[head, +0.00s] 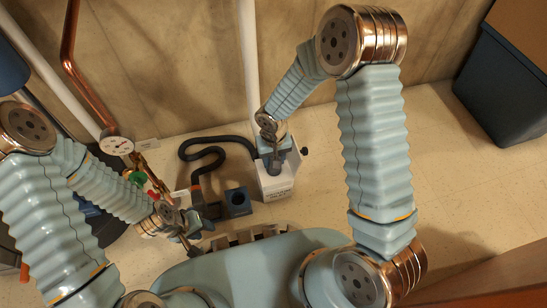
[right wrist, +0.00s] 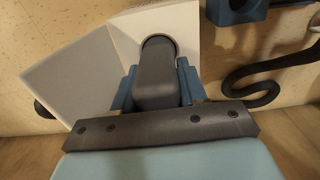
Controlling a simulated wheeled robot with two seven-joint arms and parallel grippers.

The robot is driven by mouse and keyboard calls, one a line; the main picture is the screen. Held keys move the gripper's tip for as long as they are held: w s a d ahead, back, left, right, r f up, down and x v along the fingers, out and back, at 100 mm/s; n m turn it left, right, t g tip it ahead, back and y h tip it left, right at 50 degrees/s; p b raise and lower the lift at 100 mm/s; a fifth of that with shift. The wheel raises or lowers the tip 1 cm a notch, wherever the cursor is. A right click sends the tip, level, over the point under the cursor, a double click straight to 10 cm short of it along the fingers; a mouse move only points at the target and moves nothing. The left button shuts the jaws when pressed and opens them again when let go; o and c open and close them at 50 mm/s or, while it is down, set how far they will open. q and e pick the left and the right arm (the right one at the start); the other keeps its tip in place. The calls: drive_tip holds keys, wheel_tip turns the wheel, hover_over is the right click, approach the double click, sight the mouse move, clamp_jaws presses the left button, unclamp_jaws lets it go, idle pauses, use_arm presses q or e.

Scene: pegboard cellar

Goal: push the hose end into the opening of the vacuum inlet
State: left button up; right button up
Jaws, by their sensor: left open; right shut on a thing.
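The black hose (head: 215,143) snakes along the floor to my right gripper (head: 273,163). That gripper is shut on its dark grey end (right wrist: 157,80), shown between blue fingers in the right wrist view (right wrist: 155,90). The hose end lies against a white box (head: 277,187), whose pale face also shows in the right wrist view (right wrist: 185,20). A dark rounded rim shows around its tip; I cannot tell how deep it sits. A blue block with a dark round opening (head: 238,201) stands left of the box. My left gripper (head: 192,248) is open, further left and nearer me.
A copper pipe (head: 69,40) and a gauge (head: 117,146) stand at the left. A white pipe (head: 248,70) runs up the wall behind. A dark blue bin (head: 500,90) stands at the far right. The floor right of the white box is clear.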

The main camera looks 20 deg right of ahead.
drive_tip(key=shift+r, duration=0.1)
drive_tip(key=o, duration=1.7)
drive_tip(key=shift+r, duration=0.1)
drive_tip(key=shift+r+p, duration=2.35)
drive_tip(key=shift+r, duration=1.05)
